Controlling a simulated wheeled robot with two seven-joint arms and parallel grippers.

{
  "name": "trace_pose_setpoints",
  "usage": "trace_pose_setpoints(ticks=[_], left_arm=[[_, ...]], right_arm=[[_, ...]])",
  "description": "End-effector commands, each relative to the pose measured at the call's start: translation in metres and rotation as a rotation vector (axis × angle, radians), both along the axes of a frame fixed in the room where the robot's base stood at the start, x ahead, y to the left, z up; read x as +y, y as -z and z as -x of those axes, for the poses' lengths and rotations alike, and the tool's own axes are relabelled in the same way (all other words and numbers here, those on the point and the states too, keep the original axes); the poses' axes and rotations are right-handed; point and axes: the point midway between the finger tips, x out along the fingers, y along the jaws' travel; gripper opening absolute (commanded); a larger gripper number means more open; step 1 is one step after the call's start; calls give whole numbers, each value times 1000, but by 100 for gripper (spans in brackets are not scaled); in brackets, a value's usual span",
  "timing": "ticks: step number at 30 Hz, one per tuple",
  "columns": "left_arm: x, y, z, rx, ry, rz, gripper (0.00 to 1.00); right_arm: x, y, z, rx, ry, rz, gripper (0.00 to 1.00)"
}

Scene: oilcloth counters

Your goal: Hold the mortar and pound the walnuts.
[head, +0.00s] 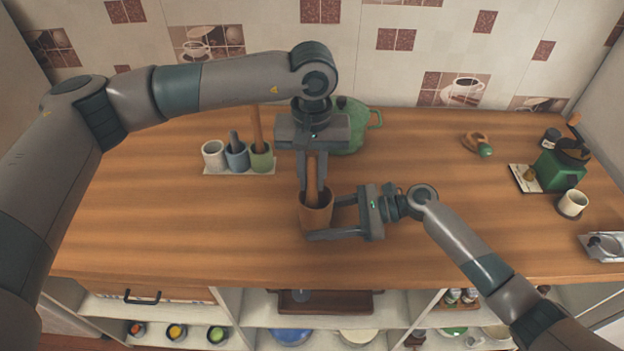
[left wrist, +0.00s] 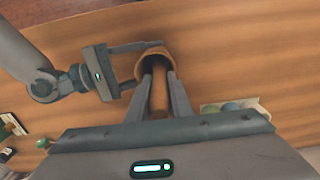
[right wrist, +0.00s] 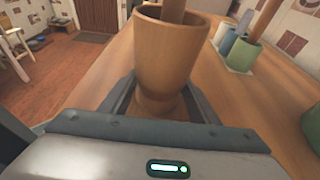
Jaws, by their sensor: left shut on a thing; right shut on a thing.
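The wooden mortar (head: 316,214) stands upright near the middle of the wooden counter. My right gripper (head: 318,217) comes from the right and is shut around the mortar's lower body; the right wrist view shows the mortar (right wrist: 168,62) between its fingers. My left gripper (head: 312,185) points down from above and is shut on the wooden pestle (head: 312,170). The pestle's lower end is inside the mortar, as the left wrist view also shows with the pestle (left wrist: 159,92) between the fingers. The walnuts inside the mortar are hidden from view.
A white tray with grey, blue and green cups (head: 261,158) stands left of my left gripper. A green pot (head: 350,135) is behind it. A green grinder (head: 560,168) and a white cup (head: 573,202) stand at the right. The counter left of the mortar is clear.

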Motion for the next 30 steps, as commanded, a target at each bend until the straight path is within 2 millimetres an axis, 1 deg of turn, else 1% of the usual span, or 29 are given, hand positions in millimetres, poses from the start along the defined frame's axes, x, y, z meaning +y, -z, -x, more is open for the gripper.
trace_pose_setpoints(ticks=[4, 14, 24, 30], left_arm=[[0, -5, 0, 1, 0, 0, 0], [-1, -5, 0, 1, 1, 1, 0], [-13, -10, 4, 0, 2, 1, 0], [-15, -11, 5, 0, 1, 1, 0]], right_arm=[[0, 0, 0, 0, 0, -1, 43], [0, 0, 0, 0, 0, -1, 43], [0, 0, 0, 0, 0, 0, 43], [0, 0, 0, 0, 0, 0, 43]])
